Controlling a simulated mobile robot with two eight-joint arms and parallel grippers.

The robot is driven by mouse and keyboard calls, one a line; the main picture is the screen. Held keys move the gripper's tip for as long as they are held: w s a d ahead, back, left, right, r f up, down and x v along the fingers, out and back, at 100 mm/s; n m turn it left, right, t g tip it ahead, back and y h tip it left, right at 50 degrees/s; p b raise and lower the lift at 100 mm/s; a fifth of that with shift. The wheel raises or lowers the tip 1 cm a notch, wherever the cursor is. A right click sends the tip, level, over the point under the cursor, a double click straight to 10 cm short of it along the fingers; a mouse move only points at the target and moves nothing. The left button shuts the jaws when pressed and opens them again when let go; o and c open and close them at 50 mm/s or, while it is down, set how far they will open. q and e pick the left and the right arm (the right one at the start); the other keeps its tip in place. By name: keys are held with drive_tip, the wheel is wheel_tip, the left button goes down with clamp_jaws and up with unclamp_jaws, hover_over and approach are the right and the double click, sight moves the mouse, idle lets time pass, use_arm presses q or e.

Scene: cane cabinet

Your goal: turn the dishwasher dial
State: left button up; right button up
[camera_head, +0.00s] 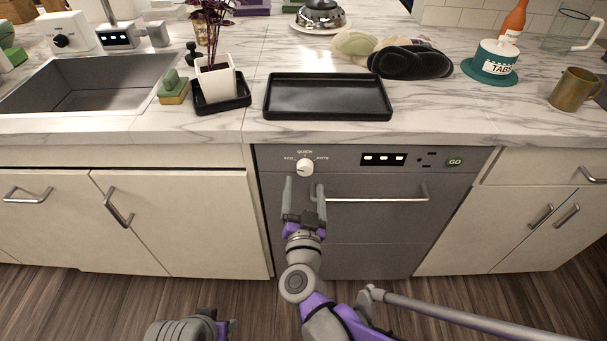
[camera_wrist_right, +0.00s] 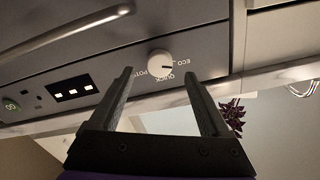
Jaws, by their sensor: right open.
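The dial (camera_head: 305,167) is a round white knob at the upper left of the grey dishwasher front (camera_head: 370,230), with small labels around it. In the wrist view the dial (camera_wrist_right: 160,63) carries a short dark mark that seems to face the ECO label. My right gripper (camera_head: 304,188) is open just below and in front of the dial. In the wrist view the fingertips (camera_wrist_right: 157,76) lie to either side of the dial, with nothing held. They look apart from it; the exact gap cannot be told.
A bar handle (camera_head: 377,198) crosses the dishwasher front right of my gripper. A display (camera_head: 384,159) and a green GO button (camera_head: 455,161) share the panel. A black tray (camera_head: 328,97) sits on the counter above. White cabinets (camera_head: 170,215) flank the dishwasher.

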sight(305, 172)
drive_tip(key=w, duration=0.5)
drive_tip(key=shift+w+b, duration=0.25)
drive_tip(key=shift+b, duration=0.1)
clamp_jaws()
